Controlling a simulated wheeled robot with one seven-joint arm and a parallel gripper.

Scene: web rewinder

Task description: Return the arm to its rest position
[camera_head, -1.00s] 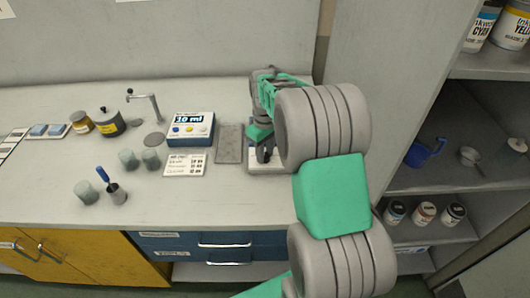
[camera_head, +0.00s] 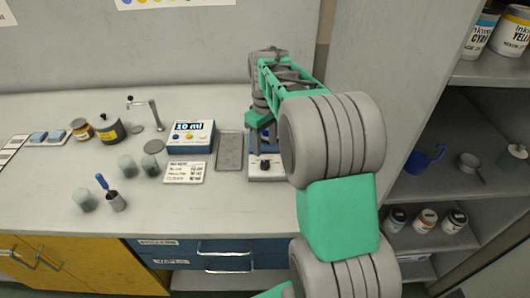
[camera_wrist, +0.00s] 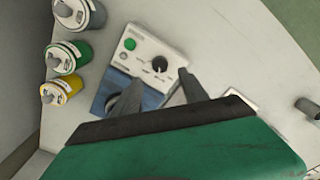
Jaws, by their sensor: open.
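My arm rises at the right of the head view and reaches over the bench (camera_head: 215,205). My gripper (camera_head: 262,132) is partly hidden there, above a small white device (camera_head: 266,170) on the bench. In the wrist view my gripper (camera_wrist: 160,95) shows two dark fingers spread apart with nothing between them. Beneath it lies the white device (camera_wrist: 150,60) with a black knob, a green button and a blue part. I cannot tell the exact gap between the fingertips and the device.
A blue and white dispenser (camera_head: 190,136), grey tray (camera_head: 229,150) and label card (camera_head: 186,172) stand left of the device. Several jars (camera_wrist: 63,87) show in the wrist view. A shelf unit (camera_head: 455,185) with cans and a blue jug (camera_head: 425,158) stands right. The bench's front middle is clear.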

